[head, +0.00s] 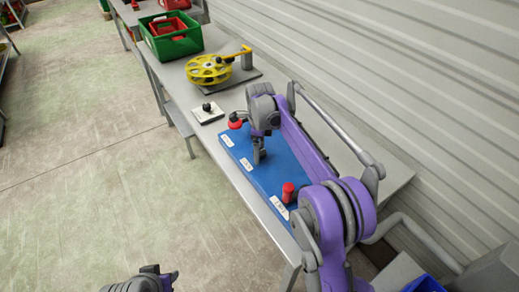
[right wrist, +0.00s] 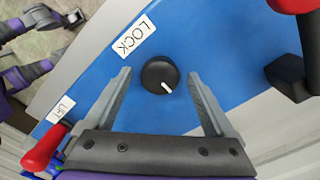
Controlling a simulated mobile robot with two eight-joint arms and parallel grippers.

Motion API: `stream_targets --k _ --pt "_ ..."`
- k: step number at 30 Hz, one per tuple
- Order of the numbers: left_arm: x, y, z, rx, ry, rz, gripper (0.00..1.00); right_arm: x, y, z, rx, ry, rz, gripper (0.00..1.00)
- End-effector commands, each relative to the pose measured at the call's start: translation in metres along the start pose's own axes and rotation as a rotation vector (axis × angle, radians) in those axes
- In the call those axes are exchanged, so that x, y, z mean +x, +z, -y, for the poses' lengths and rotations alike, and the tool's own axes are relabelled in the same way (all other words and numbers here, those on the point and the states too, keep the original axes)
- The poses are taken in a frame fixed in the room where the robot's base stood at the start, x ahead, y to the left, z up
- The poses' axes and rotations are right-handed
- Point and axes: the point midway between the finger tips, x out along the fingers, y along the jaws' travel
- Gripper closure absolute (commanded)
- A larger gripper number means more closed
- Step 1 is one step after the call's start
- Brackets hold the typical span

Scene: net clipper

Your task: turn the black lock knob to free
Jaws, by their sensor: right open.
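The black lock knob (right wrist: 160,74) is round with a white pointer mark, which points to the lower right in the right wrist view. It sits on the blue panel (right wrist: 215,30) beside a white LOCK label (right wrist: 134,36). My right gripper (head: 259,157) is over the blue panel (head: 262,180) in the head view and hides the knob there. In the right wrist view its open fingers stand on either side of the knob, with a gap on both sides. My left arm's end (head: 158,279) is at the bottom edge of the head view, away from the table; its jaws are unclear.
Red-handled levers (head: 235,121) (head: 289,190) stand near both ends of the panel. A small plate with a black knob (head: 207,107), a yellow reel (head: 208,70) and a green crate (head: 172,42) are farther along the table. A corrugated wall (head: 420,70) rises behind.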

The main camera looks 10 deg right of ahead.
Motion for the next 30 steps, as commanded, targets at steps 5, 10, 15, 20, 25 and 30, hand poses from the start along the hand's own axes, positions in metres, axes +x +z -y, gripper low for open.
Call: stream_targets --k 5,10,15,20,25,30 --pt "-0.0001 -0.0001 0.0 0.0 0.0 0.0 0.6 0.0002 0.0 0.0001 0.0 0.0 0.0 0.11" --pt "-0.0001 -0.0001 0.0 0.0 0.0 0.0 0.6 0.0001 0.0 0.0001 0.0 0.0 0.0 0.34" --pt "-0.0001 -0.0001 0.0 0.0 0.0 0.0 0.6 0.0 0.0 0.0001 0.0 0.0 0.0 0.65" --pt "-0.0001 -0.0001 0.0 0.0 0.0 0.0 0.6 -0.0001 0.0 0.0001 0.0 0.0 0.0 0.94" --pt "-0.0002 -0.0002 0.0 0.0 0.0 0.0 0.6 -0.0002 0.0 0.0001 -0.006 0.0 0.0 0.97" --pt "-0.001 -0.0008 0.0 0.0 0.0 -0.001 0.6 -0.0004 0.0001 0.0002 -0.047 0.0 0.0 0.97"
